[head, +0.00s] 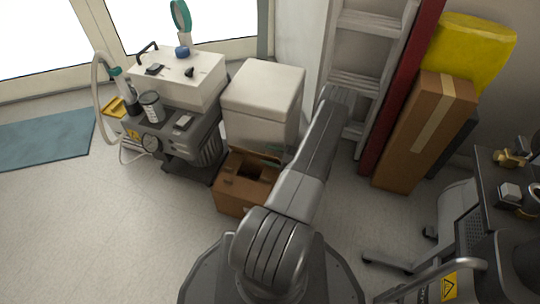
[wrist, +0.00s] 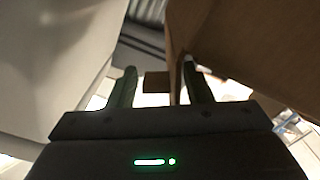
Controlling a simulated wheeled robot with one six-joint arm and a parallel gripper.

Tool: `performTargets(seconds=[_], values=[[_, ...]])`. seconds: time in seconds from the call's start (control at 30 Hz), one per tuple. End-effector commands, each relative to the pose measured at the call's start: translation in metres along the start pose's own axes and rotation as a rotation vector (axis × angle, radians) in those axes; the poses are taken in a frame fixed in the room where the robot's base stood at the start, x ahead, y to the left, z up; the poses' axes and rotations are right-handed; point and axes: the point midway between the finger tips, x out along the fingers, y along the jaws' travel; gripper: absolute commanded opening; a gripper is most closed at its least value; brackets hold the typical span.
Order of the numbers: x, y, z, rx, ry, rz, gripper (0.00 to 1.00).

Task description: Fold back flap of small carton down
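The small brown carton (head: 240,202) stands on the floor in the head view, in front of the white box-shaped unit, with its top open and a dark inside. My arm covers its right side, and its back flap is hard to make out. My gripper (wrist: 160,88) shows in the wrist view with its two fingers apart. A brown cardboard panel (wrist: 235,40) fills the upper right, its left edge close to the right finger. A small brown patch (wrist: 157,82) shows between the fingers. I cannot tell whether a finger touches cardboard. The gripper is hidden in the head view.
The white unit (head: 262,100) stands right behind the carton. A compressor (head: 180,130) stands to its left. A ladder (head: 365,50), a tall brown box (head: 425,130) and a yellow bag (head: 470,50) are at the right. Floor at the front left is clear.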

Motion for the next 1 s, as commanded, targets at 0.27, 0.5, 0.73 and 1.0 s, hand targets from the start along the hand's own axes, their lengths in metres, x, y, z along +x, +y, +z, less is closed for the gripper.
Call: performTargets(seconds=[0.27,0.5,0.73,1.0], values=[[-0.008,0.001,-0.001,0.0,-0.001,0.003,0.45],[-0.048,0.002,-0.001,-0.001,-0.003,0.006,0.45],[-0.096,0.002,-0.001,-0.002,-0.002,0.005,0.45],[-0.132,0.001,0.0,-0.001,0.0,0.001,0.45]])
